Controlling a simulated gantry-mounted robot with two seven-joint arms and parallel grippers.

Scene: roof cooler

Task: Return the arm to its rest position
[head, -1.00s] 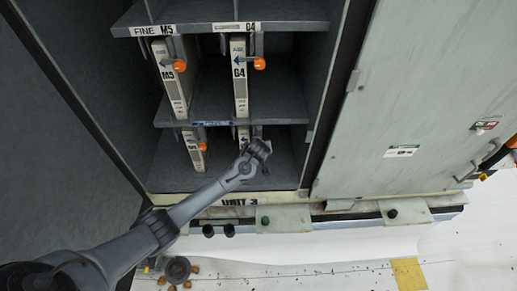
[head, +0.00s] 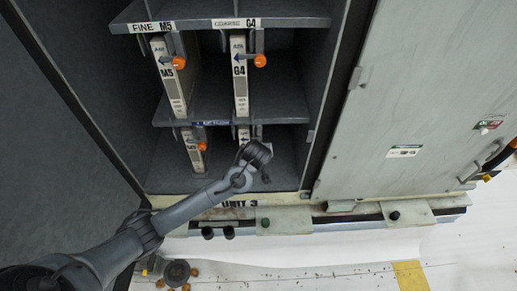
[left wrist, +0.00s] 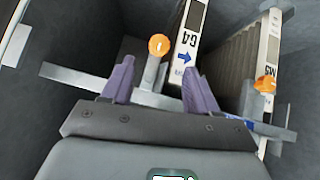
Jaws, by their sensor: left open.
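My left arm (head: 190,208) reaches from the lower left into the lower bay of the open cabinet. Its gripper (head: 262,168) is at the front of the lower shelf, partly turned away from the head view. In the left wrist view the two purple fingers (left wrist: 160,88) stand apart. A grey latch bar with an orange knob (left wrist: 158,45) lies between and beyond them; contact cannot be told. A filter marked G4 (left wrist: 190,35) is just behind, mostly hidden by my arm in the head view (head: 243,133). My right gripper is not in view.
Upper filters M5 (head: 174,85) and G4 (head: 240,80) stand on the middle shelf (head: 215,108). Another filter (head: 194,150) is at lower left. Cabinet walls and shelf edges close in on the arm. A closed grey panel (head: 410,100) is at right; the floor (head: 330,275) lies in front.

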